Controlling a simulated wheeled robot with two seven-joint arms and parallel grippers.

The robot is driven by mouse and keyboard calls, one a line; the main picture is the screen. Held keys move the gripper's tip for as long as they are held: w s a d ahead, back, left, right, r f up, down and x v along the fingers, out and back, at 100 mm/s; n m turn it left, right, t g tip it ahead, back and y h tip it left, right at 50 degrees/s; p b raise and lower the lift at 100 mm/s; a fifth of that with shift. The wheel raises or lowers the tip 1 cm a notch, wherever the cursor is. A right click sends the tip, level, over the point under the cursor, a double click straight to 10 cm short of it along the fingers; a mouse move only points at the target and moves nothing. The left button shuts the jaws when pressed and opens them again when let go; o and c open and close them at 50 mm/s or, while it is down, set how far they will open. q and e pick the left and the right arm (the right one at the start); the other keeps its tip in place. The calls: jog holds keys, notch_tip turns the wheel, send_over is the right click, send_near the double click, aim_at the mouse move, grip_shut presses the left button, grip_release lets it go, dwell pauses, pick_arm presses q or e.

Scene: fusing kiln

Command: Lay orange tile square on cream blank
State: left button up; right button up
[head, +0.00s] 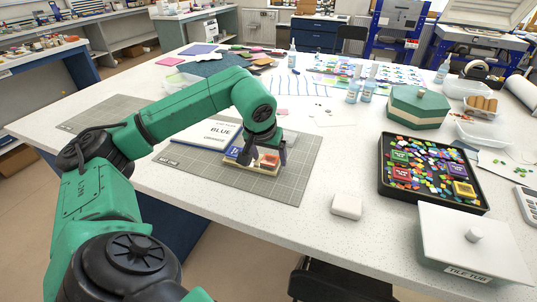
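My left gripper (263,154) points down at the grey cutting mat, right over a small cream blank (240,165). An orange tile (269,159) shows at the fingers, low over the right part of the blank. I cannot tell whether it touches the blank or whether the fingers grip it. A blue tile (233,153) shows at the left part of the blank. The gripper and wrist hide part of the blank. My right gripper is not in view.
A white book marked BLUE (208,132) lies on the mat (290,185), left of the gripper. A white block (347,206) sits to the right. A black tray of coloured pieces (407,188) and a lidded white tile tub (460,245) stand farther right.

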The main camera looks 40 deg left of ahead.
pick_arm(q)
jog(key=p+v, duration=0.1)
jog(key=v, duration=1.1)
jog(key=shift+r, duration=0.1)
